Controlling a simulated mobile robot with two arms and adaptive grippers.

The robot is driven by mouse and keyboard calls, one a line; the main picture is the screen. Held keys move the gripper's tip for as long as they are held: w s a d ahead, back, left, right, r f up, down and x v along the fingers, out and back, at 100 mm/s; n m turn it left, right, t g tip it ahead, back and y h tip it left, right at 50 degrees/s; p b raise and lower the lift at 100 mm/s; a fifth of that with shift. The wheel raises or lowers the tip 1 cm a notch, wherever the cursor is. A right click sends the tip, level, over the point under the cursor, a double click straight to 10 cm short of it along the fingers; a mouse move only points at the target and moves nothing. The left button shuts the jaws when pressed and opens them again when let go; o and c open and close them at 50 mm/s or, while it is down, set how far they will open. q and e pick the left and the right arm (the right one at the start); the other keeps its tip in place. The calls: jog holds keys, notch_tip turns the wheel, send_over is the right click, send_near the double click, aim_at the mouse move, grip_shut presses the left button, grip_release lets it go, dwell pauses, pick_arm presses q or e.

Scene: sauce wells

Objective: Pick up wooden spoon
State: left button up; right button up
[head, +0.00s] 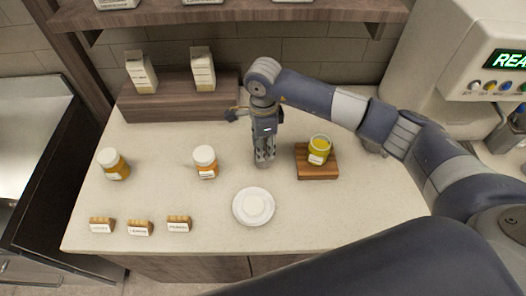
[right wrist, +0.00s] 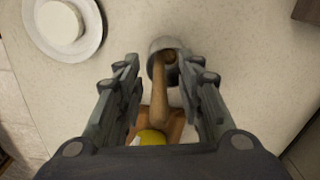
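The wooden spoon (right wrist: 161,88) shows in the right wrist view, its brown shaft standing in a round grey cup (right wrist: 158,46). My right gripper (right wrist: 165,95) is open, with one finger on each side of the spoon. Gaps show between the fingers and the spoon. In the head view the right gripper (head: 264,158) points down over the middle of the counter and hides most or all of the spoon and cup. My left gripper is not in view.
A white plate (head: 240,216) lies in front of the gripper. A yellow jar (head: 319,149) on a wooden block (head: 318,174) stands to its right. White-lidded jars (head: 205,162) (head: 113,163) stand to its left. Small labelled blocks (head: 140,228) line the front. A raised wooden step (head: 180,105) is behind.

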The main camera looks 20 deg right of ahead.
grip_shut()
